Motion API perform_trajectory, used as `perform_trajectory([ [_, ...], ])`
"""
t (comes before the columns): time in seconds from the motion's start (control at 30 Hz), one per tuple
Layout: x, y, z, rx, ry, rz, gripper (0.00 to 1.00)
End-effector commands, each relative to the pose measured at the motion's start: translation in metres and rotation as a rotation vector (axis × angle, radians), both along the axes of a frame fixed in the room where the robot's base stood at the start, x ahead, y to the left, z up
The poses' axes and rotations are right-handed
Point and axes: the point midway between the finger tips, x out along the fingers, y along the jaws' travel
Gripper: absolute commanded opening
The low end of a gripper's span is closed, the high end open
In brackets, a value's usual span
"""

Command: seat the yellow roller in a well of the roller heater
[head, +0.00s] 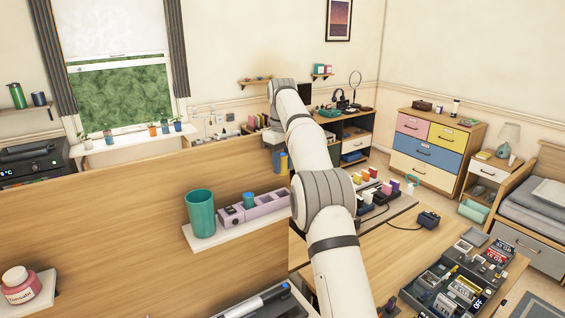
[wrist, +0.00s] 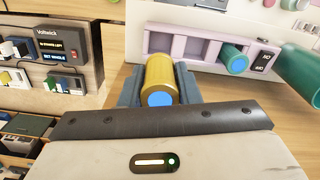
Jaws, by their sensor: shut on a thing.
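The yellow roller (wrist: 158,73), a gold cylinder with a blue end, is held between the blue-grey fingers of my gripper (wrist: 158,88) in the wrist view. The lilac roller heater (head: 266,207) stands on a white shelf in the head view. It also shows at the top right of the wrist view (wrist: 188,32), apart from the held roller. A teal roller with a blue end (wrist: 236,60) sits in the well nearest its switches. The wells beside it look empty. In the head view my arm hides part of the scene around my gripper.
A teal cup (head: 201,213) stands close beside the heater on the white shelf (head: 222,238). A wooden panel (head: 110,220) rises behind it. Charging units (wrist: 62,84) show at the left of the wrist view. A grey tray of cartridges (head: 455,283) lies on the right desk.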

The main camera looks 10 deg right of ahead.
Motion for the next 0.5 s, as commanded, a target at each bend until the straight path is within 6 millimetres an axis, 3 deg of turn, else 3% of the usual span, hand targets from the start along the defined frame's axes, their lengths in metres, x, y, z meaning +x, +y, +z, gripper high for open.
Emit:
perform_trajectory([
  [0.5,0.0,0.0,-0.047,0.0,0.0,0.0,0.07],
])
